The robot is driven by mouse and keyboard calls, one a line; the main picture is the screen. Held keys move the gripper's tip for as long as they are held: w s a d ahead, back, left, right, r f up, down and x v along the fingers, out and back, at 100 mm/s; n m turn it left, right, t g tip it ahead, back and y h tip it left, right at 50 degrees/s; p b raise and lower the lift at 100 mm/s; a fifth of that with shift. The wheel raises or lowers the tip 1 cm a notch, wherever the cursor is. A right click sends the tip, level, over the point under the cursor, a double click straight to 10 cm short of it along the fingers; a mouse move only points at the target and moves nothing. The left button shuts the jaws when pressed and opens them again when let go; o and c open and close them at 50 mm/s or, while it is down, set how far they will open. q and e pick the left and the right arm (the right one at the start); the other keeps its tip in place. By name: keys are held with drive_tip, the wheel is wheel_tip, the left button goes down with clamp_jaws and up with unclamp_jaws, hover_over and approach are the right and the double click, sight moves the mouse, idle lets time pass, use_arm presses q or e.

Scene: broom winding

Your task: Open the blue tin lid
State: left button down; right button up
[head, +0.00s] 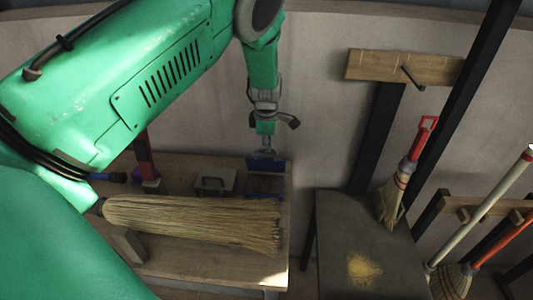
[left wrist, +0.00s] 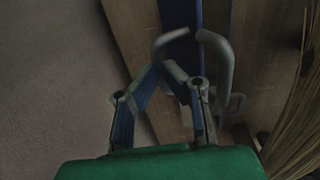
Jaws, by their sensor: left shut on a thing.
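The blue tin lid (head: 266,164) shows as a blue panel at the back of the worktable, tilted up behind a dark, low tin (head: 264,185). My left gripper (head: 264,152) reaches down from above and is shut on the lid's upper edge. The tin's inside is too dark to make out. My right gripper is not in view.
A grey-topped box with a handle (head: 213,182) sits left of the tin. A straw broom head (head: 190,220) lies across the table (head: 210,262) in front. A red clamp-like tool (head: 146,158) stands at left. A dark bench (head: 340,215) and hanging brooms are at right.

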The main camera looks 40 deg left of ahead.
use_arm(q)
drive_tip(key=c, duration=2.3)
unclamp_jaws()
drive_tip(key=shift+w+a+f, duration=0.2)
drive_tip(key=shift+w+f, duration=0.2)
drive_tip(key=shift+f, duration=0.35)
drive_tip(key=o, duration=0.7)
drive_tip(key=shift+w+r, duration=0.1)
drive_tip(key=shift+r, duration=0.05)
drive_tip(key=shift+a, duration=0.1)
